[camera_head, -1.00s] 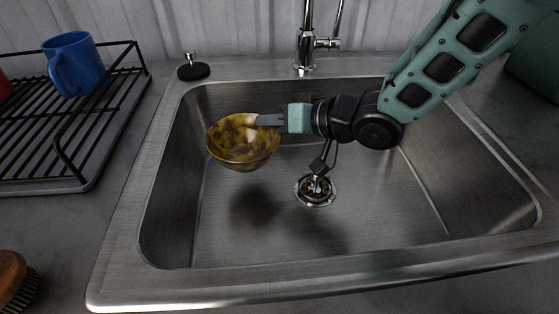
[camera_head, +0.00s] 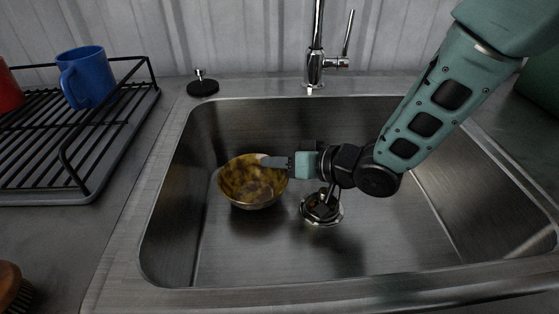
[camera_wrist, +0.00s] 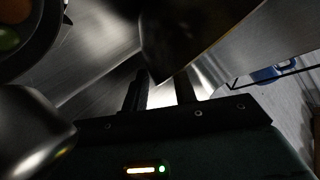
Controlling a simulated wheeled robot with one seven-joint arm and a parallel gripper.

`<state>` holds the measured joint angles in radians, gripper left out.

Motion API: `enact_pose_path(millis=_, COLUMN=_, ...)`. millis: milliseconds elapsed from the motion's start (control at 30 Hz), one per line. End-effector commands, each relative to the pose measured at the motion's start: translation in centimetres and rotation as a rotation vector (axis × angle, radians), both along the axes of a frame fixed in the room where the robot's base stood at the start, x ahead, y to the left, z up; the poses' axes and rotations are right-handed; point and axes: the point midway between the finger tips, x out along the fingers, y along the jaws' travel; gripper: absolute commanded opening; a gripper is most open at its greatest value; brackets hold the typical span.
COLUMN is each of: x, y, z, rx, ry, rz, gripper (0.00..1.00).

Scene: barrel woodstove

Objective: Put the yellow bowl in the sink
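The yellow bowl (camera_head: 250,184), mottled yellow-brown, is inside the steel sink (camera_head: 225,262), low in its left half. It looks upright and at the basin floor, though contact underneath is hard to see. My gripper (camera_head: 275,162) is at the bowl's right rim, reaching in from the right. In the wrist view the fingers (camera_wrist: 161,90) stand apart with a bright gap between them. The dark bowl wall (camera_wrist: 185,35) comes down toward that gap. The fingers look open around the rim, not clamped on it.
The drain (camera_head: 321,208) is right of the bowl, under my wrist. A faucet (camera_head: 315,60) and black stopper (camera_head: 202,87) are behind the basin. A dish rack (camera_head: 85,185) with a blue mug (camera_head: 86,77) and red mug (camera_head: 8,92) stands left. A brush (camera_head: 10,285) lies front left.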

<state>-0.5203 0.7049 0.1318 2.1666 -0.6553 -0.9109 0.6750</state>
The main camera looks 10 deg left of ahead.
Motion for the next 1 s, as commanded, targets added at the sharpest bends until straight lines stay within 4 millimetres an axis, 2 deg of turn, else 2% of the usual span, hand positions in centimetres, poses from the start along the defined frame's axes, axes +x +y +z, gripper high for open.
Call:
enact_pose_path(millis=367, x=-0.1, y=-0.3, z=0.5, rx=-0.001, ry=0.000, rz=-0.001, gripper=0.27)
enact_pose_path(millis=467, x=-0.4, y=-1.6, z=1.1, rx=0.000, ry=0.001, rz=-0.004, gripper=0.27)
enact_pose_path(millis=800, x=-2.8, y=-7.7, z=3.8, rx=0.001, ry=0.000, rz=-0.003, gripper=0.27)
enact_pose_path(millis=1000, x=-3.6, y=-9.9, z=4.6, rx=-0.001, ry=0.001, rz=-0.002, gripper=0.27)
